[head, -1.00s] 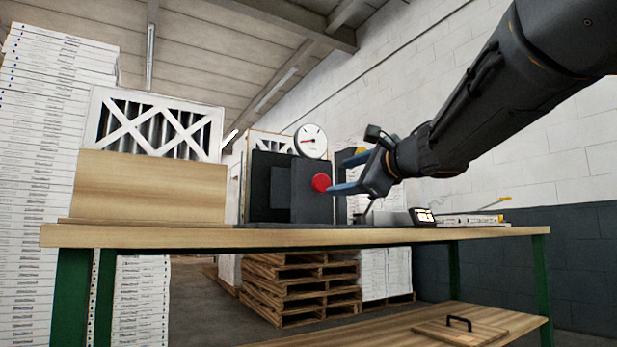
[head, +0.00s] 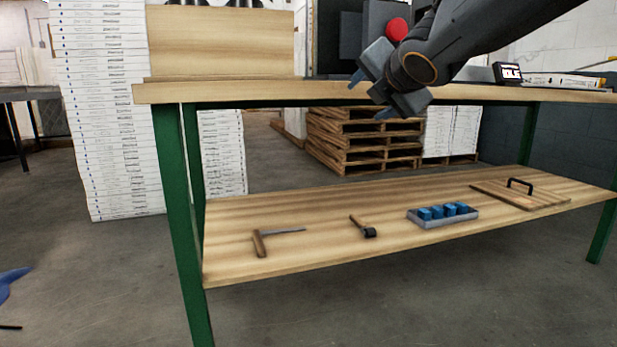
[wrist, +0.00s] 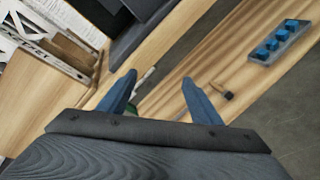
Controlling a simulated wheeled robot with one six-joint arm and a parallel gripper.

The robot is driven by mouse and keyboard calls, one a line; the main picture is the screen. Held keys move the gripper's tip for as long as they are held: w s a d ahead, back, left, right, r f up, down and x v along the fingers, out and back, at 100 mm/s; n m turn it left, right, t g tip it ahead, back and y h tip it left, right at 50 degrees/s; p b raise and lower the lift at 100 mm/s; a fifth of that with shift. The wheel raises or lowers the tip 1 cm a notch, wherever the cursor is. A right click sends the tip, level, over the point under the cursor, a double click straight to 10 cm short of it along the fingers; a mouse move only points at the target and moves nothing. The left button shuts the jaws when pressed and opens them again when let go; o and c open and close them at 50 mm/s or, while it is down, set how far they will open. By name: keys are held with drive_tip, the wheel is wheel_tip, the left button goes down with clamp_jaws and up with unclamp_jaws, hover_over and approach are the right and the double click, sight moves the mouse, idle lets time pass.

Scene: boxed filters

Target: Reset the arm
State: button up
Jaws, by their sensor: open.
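My gripper (head: 366,97) hangs in front of the workbench's front edge in the head view, pointing down and to the left. In the wrist view its two blue fingers (wrist: 157,82) are spread apart with nothing between them. The red button (head: 397,30) on the dark machine (head: 352,38) shows just above my gripper in the head view. The workbench top (head: 230,92) is wooden with green legs. Part of the machine is hidden behind my arm.
The lower shelf (head: 320,222) holds a wooden-handled tool (head: 260,243), a mallet (head: 364,228), a grey tray (head: 447,220) with blue blocks and a board (head: 500,196) with a black handle. Stacked white boxes (head: 108,130) stand left; pallets (head: 365,140) stand behind.

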drive_tip(key=s+a+f+m+g+p, duration=0.1)
drive_tip(key=s+a+f+m+g, duration=0.2)
drive_tip(key=s+a+f+m, duration=0.35)
drive_tip(key=s+a+f+m+g+p, duration=0.1)
drive_tip(key=s+a+f+m+g, duration=0.3)
drive_tip(key=s+f, duration=0.5)
drive_tip(key=s+a+f+m+g+p, duration=0.2)
drive_tip(key=s+f+m+g, duration=0.3)
drive_tip(key=s, duration=0.7)
drive_tip(key=s+a+f+m+g+p, duration=0.1)
drive_tip(key=s+a+f+m+g, duration=0.15)
drive_tip(key=s+f+m, duration=0.65)
drive_tip(key=s+d+r+m+h+p, duration=0.1)
drive_tip(key=d+r+p, duration=0.9)
drive_tip(key=r+p, duration=0.5)
drive_tip(key=s+d+r+m+p, duration=0.1)
drive_tip(key=d+r+m+p, duration=0.1)
drive_tip(key=d+r+p, duration=0.9)
wheel_tip(320, 180, up, 5)
drive_tip(key=p, duration=1.1)
drive_tip(key=shift+s+d+h, duration=0.2)
drive_tip(key=shift+d+h, duration=0.1)
drive_tip(key=shift+h, duration=0.1)
